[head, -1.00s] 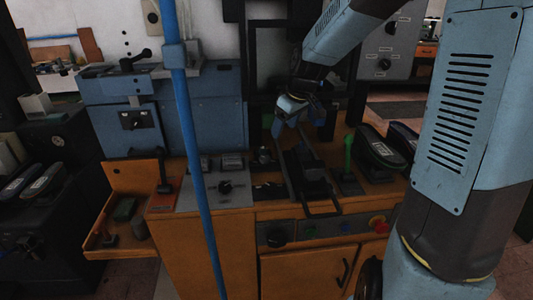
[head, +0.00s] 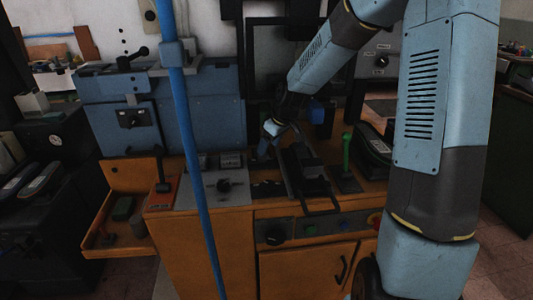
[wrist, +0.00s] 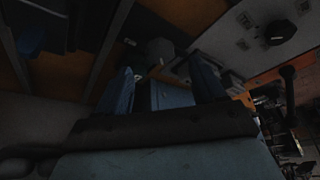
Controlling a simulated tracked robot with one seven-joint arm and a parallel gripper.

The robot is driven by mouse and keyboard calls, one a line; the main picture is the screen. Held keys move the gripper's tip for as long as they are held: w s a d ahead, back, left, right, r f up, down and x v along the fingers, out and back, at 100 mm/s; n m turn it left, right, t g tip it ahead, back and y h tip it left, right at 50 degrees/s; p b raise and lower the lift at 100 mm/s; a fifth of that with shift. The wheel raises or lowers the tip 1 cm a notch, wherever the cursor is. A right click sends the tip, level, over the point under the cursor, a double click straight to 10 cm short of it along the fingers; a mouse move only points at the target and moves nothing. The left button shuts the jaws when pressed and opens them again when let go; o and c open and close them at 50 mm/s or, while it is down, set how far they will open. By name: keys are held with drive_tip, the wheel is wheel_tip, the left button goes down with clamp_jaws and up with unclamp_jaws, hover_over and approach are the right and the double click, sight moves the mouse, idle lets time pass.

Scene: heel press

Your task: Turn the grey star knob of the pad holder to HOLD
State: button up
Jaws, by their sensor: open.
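My gripper (head: 268,148) is above the orange bench, towards its back, just left of the dark pad holder (head: 306,170). In the wrist view my gripper (wrist: 162,82) is open and empty, with its two blue fingers apart. A dark grey rounded knob (wrist: 157,47), probably the star knob, shows just beyond and between the fingertips. It looks apart from both fingers, though the dim picture makes the gap hard to judge. In the head view my gripper hides the knob. Its setting cannot be read.
A grey panel with a black knob (head: 224,185) lies left of my gripper; this black knob (wrist: 278,32) also shows in the wrist view. A red-based lever (head: 162,180) stands farther left, a green lever (head: 347,150) to the right. A blue pole (head: 184,120) rises in front.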

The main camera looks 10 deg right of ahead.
sight(266, 156)
drive_tip(key=shift+x, duration=2.5)
drive_tip(key=c, duration=1)
drive_tip(key=shift+d, duration=0.2)
drive_tip(key=shift+c, duration=0.3)
drive_tip(key=shift+a, duration=0.1)
